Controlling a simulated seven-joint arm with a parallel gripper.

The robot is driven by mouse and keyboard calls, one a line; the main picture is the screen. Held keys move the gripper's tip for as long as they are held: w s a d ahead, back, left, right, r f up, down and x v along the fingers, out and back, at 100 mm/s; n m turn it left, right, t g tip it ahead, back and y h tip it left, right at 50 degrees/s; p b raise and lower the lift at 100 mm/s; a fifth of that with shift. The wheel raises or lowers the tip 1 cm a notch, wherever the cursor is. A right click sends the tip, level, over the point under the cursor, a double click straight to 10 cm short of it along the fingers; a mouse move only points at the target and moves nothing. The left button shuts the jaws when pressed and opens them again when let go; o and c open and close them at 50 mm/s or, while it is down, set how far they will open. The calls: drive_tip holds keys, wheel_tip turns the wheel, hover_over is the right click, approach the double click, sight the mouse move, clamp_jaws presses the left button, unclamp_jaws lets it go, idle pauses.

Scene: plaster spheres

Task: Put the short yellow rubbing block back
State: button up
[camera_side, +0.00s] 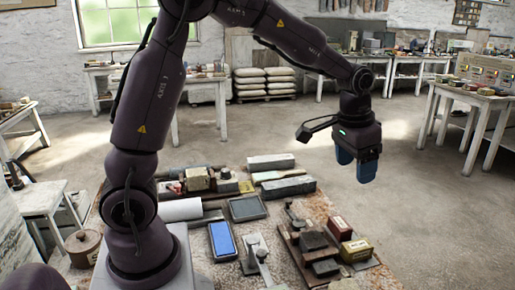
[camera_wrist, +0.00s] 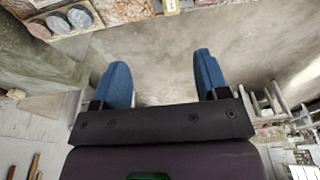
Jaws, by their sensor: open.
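My gripper (camera_side: 358,165) has blue fingers. It hangs in the air above and beyond the right side of the workbench, apart from everything. In the wrist view my gripper (camera_wrist: 161,70) shows its fingers spread apart with only bare floor between them. A small yellow block (camera_side: 355,250) sits at the right end of a brown wooden rack (camera_side: 294,250) in the side view. A tan-yellow block (camera_side: 197,179) lies among other blocks at the back left of the bench. I cannot tell which of these is the short yellow rubbing block.
Dark blocks (camera_side: 313,241) and a red-sided block (camera_side: 340,229) stand on the rack. A blue-topped stone (camera_side: 222,240), a grey slab (camera_side: 247,208), long grey bars (camera_side: 288,187) and a white roll (camera_side: 179,210) lie on the bench.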

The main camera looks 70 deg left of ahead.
drive_tip(key=s+d+r+t, duration=0.1)
drive_tip(key=s+r, duration=0.2)
drive_tip(key=s, duration=0.8)
drive_tip(key=s+d+r+t, duration=0.2)
drive_tip(key=s+r, duration=0.2)
drive_tip(key=s, duration=0.6)
drive_tip(key=shift+s+r+t, duration=0.2)
drive_tip(key=shift+s+t, duration=0.1)
drive_tip(key=shift+s, duration=0.05)
